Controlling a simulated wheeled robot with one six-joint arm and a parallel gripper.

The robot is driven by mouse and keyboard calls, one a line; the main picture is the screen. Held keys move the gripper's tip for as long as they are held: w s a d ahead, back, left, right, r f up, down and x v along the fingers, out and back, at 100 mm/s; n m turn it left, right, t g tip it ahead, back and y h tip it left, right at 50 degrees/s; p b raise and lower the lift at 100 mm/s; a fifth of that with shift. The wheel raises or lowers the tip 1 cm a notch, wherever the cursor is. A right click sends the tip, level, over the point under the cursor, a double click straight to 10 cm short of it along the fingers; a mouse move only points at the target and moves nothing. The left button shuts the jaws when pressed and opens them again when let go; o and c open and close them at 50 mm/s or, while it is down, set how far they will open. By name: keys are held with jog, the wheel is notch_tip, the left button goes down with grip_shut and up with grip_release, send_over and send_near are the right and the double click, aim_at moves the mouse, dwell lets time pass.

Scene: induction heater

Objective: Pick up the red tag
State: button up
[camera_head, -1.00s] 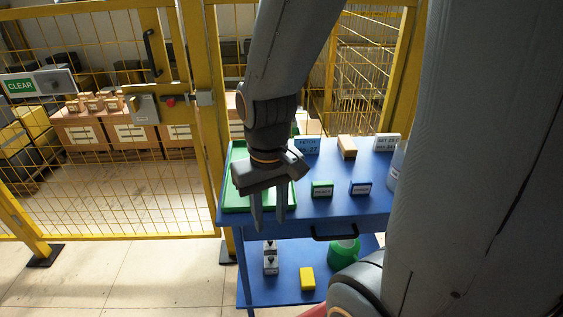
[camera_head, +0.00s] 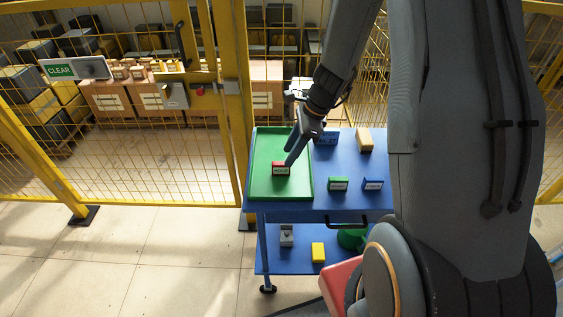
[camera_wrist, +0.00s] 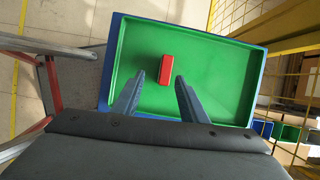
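The red tag (camera_head: 281,168) lies in the green tray (camera_head: 263,188) on the left part of the blue cart's top, with a pale label on its front. In the wrist view the red tag (camera_wrist: 165,70) shows whole, near the middle of the green tray (camera_wrist: 210,97). My gripper (camera_head: 289,160) is over the tray, close to the tag in the head view. In the wrist view my gripper (camera_wrist: 159,78) is open, its two fingers apart on either side of the line to the tag. The tag appears beyond the fingertips, and nothing is held. The exact height gap is unclear.
A yellow block (camera_head: 318,252) is on the lower shelf. Yellow fencing (camera_head: 240,110) rises behind the cart.

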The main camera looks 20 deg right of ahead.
aim_at(282, 165)
jog(key=shift+w+a+f+m, duration=0.1)
jog(key=shift+w+f+m, duration=0.15)
jog(key=shift+f, duration=0.35)
jog(key=shift+w+p+x, duration=0.2)
jog(key=shift+p+x, duration=0.35)
jog(key=shift+x, duration=1.15)
jog(key=shift+w+p+x, duration=0.15)
jog(key=shift+p+x, duration=0.4)
jog(key=shift+x, duration=1.1)
jog(key=shift+c, duration=0.3)
grip_shut()
